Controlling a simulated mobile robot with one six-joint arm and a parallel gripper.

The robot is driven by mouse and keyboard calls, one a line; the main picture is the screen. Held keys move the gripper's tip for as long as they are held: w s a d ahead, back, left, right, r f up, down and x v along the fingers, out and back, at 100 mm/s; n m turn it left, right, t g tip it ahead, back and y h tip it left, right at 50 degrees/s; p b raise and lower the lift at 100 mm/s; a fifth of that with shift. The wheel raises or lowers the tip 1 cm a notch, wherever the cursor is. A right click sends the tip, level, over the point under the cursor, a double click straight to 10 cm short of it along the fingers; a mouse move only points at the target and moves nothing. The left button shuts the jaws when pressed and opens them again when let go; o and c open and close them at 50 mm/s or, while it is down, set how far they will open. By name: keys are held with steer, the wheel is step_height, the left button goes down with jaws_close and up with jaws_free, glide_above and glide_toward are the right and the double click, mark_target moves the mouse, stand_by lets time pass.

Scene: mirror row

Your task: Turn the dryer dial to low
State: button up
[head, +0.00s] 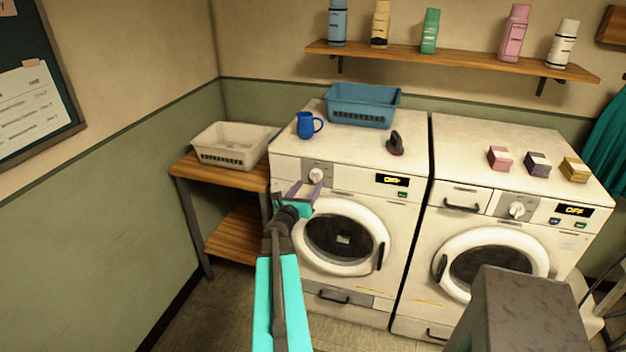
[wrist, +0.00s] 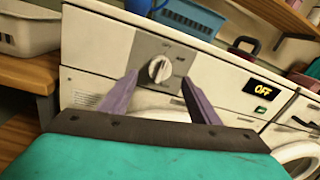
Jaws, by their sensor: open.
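The dial (head: 316,175) is a round white knob on a grey panel at the upper left of the left front-loading machine (head: 350,165). In the wrist view the dial (wrist: 160,69) has a raised grip bar pointing roughly up; the small marks around it are too blurred to read. The display (wrist: 263,88) on that machine reads OFF. My gripper (head: 304,188) is open, its two purple fingers pointing at the panel. In the wrist view the dial appears between the fingertips (wrist: 160,77), with nothing held. I cannot tell whether either finger touches it.
A second machine (head: 520,155) with a drawer and its own dial (head: 517,210) stands to the right. A blue mug (head: 305,125), blue basket (head: 362,117) and dark iron-like object (head: 395,144) sit on the left machine. A pale basket (head: 233,157) stands on the wooden side table (head: 190,170).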

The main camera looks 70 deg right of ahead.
mark_target(314, 178)
steer(key=shift+d+p, duration=0.9)
steer(key=shift+d, duration=1.85)
steer(key=c, duration=1.1)
steer(key=shift+o, duration=0.2)
steer(key=shift+s+a+f, duration=0.1)
